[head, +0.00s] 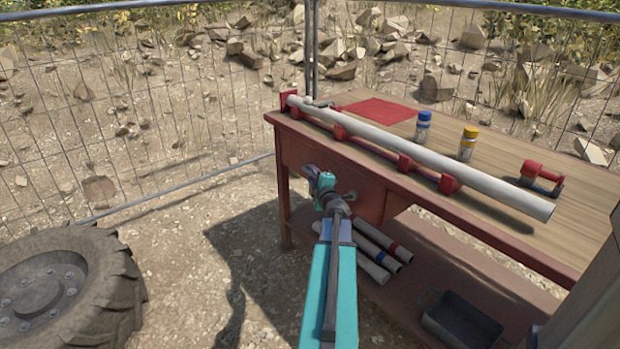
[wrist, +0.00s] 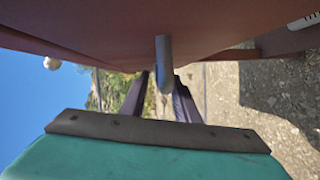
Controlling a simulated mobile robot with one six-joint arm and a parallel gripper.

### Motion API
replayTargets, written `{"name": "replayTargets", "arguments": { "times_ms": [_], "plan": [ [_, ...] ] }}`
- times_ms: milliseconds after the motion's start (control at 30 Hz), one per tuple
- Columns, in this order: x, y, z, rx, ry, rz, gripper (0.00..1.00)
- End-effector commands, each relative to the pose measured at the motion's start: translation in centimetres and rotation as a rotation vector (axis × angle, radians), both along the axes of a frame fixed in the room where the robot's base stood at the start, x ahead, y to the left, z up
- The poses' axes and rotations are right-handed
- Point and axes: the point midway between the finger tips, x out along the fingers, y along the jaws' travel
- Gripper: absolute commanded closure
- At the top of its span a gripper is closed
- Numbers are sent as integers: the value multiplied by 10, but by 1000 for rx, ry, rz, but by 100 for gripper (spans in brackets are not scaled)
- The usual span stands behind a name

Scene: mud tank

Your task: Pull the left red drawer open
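The left red drawer (head: 296,158) is in the front of the wooden-topped workbench in the head view, its front looking flush with the frame. My gripper (head: 311,172) is at this drawer front, with its dark fingers reaching toward it. In the wrist view a grey handle bar (wrist: 164,60) stands out from the dark red front (wrist: 90,35). My two dark fingers (wrist: 160,85) lie on either side of the bar. I cannot tell whether they press on it. My arm partly hides the drawer in the head view.
A long pale pipe (head: 430,160) in red clamps lies along the bench top (head: 500,150). A blue-capped bottle (head: 423,128) and a yellow-capped bottle (head: 467,145) stand behind it. Pipes (head: 375,250) and a dark tray (head: 460,320) rest on the lower shelf. A large tyre (head: 65,290) lies at left.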

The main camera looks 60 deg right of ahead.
Motion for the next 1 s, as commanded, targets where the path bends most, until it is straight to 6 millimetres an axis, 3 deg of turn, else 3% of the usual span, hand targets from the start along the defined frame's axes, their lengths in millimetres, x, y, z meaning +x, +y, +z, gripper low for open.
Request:
{"name": "replayTargets", "arguments": {
  "times_ms": [467,633,800,833,900,1000],
  "plan": [
    [5,-4,0,0,0,0,72],
    [5,-4,0,0,0,0,99],
    [5,-4,-1,0,0,0,100],
    [1,28,1,2,0,3,100],
    [5,5,-1,1,1,1,100],
    [7,1,-1,1,1,0,100]
  ]
}}
